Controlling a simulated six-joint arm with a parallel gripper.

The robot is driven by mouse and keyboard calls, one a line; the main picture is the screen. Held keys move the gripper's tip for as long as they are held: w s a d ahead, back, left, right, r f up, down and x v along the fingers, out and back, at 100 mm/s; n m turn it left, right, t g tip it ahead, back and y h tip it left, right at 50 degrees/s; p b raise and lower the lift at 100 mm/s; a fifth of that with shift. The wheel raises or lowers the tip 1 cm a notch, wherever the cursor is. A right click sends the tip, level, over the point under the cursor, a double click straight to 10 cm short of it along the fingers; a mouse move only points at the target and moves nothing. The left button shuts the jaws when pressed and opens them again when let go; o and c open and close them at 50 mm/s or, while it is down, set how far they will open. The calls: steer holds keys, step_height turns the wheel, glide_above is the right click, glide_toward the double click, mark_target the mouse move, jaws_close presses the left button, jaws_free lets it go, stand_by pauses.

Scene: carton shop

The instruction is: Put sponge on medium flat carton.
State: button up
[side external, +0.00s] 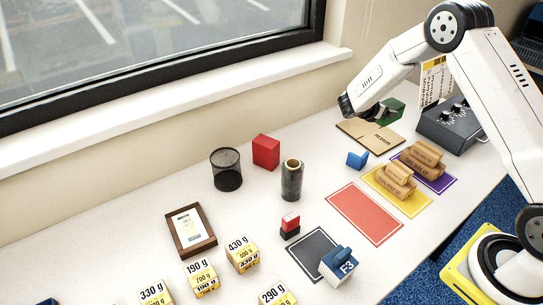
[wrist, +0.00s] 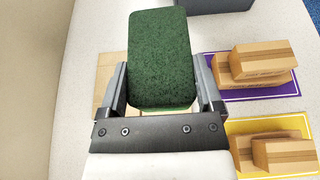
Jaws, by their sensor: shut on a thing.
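The green sponge (wrist: 158,60) is between the two fingers of my gripper (wrist: 161,88), which is shut on it. In the side view the sponge (side external: 395,107) shows partly behind my gripper (side external: 378,112). The medium flat carton (side external: 366,137) is a tan board with dark lettering, lying flat on the table, close to the sponge in the picture. In the wrist view only a strip of the carton (wrist: 106,72) shows beside the sponge. I cannot tell whether the sponge touches the carton.
Small cartons sit on the yellow mat (side external: 412,208) and purple mat (side external: 441,184). A blue object (side external: 357,160) stands near the carton, and a grey control box (side external: 447,127) stands to the right. The red mat (side external: 364,214) is empty. A dark roll (side external: 291,181) stands farther left.

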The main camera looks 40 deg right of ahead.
steer(key=w+f, duration=0.1)
steer(key=f, duration=0.1)
steer(key=w+d+f, duration=0.1)
steer(key=w+f, duration=0.1)
steer(key=w+d+f, duration=0.1)
steer(key=w+f, duration=0.1)
steer(key=shift+w+d, duration=0.2)
steer(key=shift+f, duration=0.15)
steer(key=shift+w+f, duration=0.15)
steer(key=shift+f, duration=1.5)
steer(key=shift+f, duration=0.1)
steer(key=o, duration=1)
steer(key=shift+c, duration=0.2)
